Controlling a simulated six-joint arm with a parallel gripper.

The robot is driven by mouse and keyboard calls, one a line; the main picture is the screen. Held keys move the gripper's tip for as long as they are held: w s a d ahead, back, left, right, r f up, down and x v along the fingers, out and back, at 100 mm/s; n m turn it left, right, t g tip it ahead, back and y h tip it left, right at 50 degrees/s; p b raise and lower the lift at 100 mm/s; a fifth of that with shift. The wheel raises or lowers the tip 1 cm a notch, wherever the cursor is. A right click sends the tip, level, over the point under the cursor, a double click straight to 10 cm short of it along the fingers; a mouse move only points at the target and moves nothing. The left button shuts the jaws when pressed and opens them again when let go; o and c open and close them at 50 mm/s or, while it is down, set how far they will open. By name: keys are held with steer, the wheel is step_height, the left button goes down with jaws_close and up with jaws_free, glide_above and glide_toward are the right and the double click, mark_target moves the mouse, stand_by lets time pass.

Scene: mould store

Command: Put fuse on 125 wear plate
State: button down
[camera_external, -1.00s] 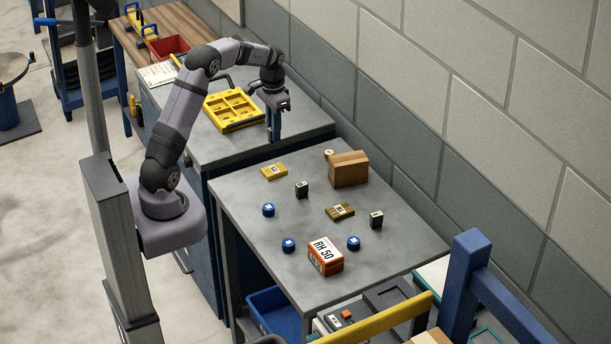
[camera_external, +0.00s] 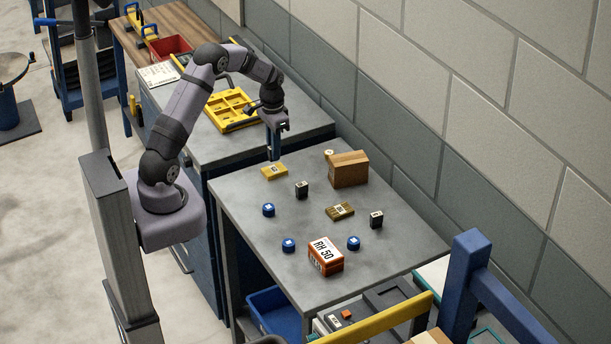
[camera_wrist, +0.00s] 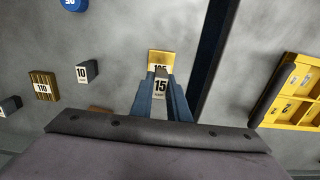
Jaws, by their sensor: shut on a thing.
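My gripper (camera_external: 273,152) hangs over the far end of the near grey table, its jaws pointing down. In the wrist view its two blue-grey fingers (camera_wrist: 161,92) are shut on a small block marked 15, the fuse (camera_wrist: 161,86). The yellow wear plate (camera_external: 274,172) lies flat just below the fingers in the outside view. In the wrist view the plate (camera_wrist: 159,57) shows behind the fuse, which partly covers its number; the digits I see fit 125. I cannot tell the exact gap between fuse and plate. A brass plate marked 110 (camera_external: 340,211) lies nearer the table's middle.
Dark blocks (camera_external: 301,190) (camera_external: 376,219), blue discs (camera_external: 268,210) (camera_external: 288,245) (camera_external: 353,243) and an orange RH 50 box (camera_external: 326,255) stand apart. A cardboard box (camera_external: 349,169) is right of the yellow plate. A yellow tray (camera_external: 235,110) sits on the bench behind.

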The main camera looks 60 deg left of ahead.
steer(key=shift+f+p, duration=0.5)
steer(key=shift+f, duration=1.2)
steer(key=shift+f, duration=0.1)
steer(key=shift+f, duration=0.15)
steer(key=c, duration=1.7)
jaws_free()
step_height(320, 180, up, 13)
steer(key=b, duration=0.3)
steer(key=shift+f, duration=0.2)
